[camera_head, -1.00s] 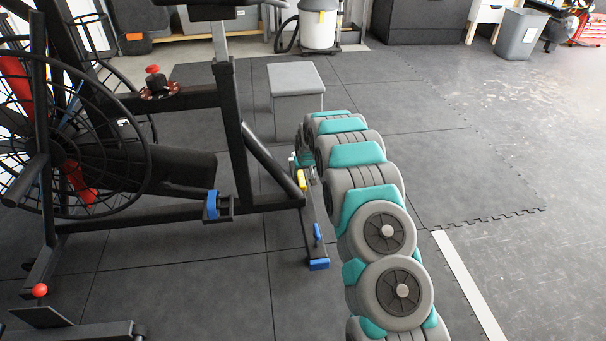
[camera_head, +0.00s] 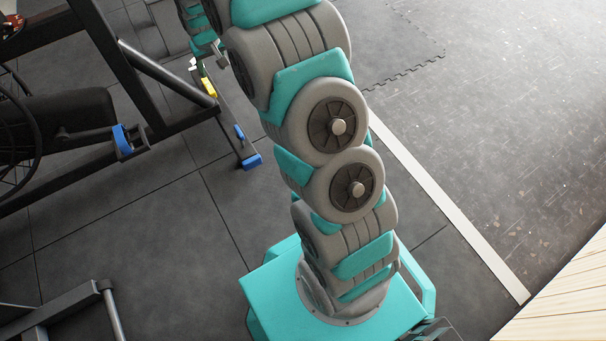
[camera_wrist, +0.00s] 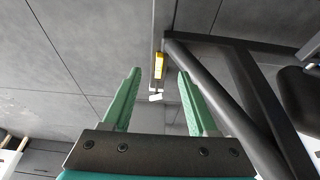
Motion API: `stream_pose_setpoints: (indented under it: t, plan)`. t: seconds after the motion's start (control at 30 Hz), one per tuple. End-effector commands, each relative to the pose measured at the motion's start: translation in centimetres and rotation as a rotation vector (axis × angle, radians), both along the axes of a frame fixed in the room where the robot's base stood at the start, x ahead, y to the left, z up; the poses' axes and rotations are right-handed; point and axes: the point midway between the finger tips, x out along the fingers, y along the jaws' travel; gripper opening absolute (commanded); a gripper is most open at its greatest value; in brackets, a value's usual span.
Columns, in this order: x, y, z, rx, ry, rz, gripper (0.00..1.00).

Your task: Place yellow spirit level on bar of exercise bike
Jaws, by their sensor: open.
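The yellow spirit level (camera_head: 209,88) is small and lies along the dark foot bar (camera_head: 226,122) at the near end of the exercise bike (camera_head: 167,73). In the wrist view, the level (camera_wrist: 159,65) shows on that bar, between and beyond my fingertips. My gripper (camera_wrist: 159,74) has two green fingers spread wide apart, with nothing held between them. A small white piece (camera_wrist: 155,97) shows just below the level in that view; I cannot tell whether it belongs to it. In the head view my arm partly hides the gripper area.
A slanted dark bike tube (camera_wrist: 225,97) runs close to the right finger in the wrist view. A blue-ended pedal (camera_head: 126,140) sticks out left of the foot bar. A wooden surface (camera_head: 565,300) is at lower right. Grey floor tiles are clear between bike and my base.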

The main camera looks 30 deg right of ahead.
Motion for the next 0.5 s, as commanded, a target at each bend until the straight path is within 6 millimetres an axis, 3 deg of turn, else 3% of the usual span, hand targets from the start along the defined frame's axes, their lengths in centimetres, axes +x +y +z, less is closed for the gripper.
stream_pose_setpoints:
  t: [0.13, 0.5]
  plan:
    - [-5.4, 0.0, 3.9, 0.000, 0.056, -0.002, 0.59]
    - [-20.4, 0.0, 10.3, 0.002, 0.213, -0.004, 0.59]
